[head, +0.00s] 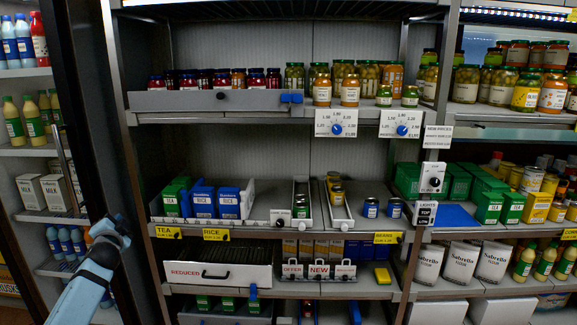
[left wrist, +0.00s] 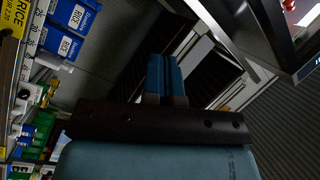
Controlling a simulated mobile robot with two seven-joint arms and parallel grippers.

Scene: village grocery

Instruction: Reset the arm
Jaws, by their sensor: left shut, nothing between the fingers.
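My left gripper (head: 118,222) is raised in front of the left shelving in the head view, at the end of my pale blue arm coming from the lower left. It is shut and empty. In the left wrist view its blue fingers (left wrist: 165,78) are together, pointing up in the picture, with nothing between them. The gripper is left of the middle shelf unit and apart from the goods on it. My right gripper is in neither view.
Blue rice boxes (head: 203,199) and green tea boxes (head: 177,197) stand on the middle shelf. Below them is a white REDUCED bin (head: 215,275). A dark upright post (head: 85,110) stands near my left arm. Bottles (head: 67,240) stand on the left shelves.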

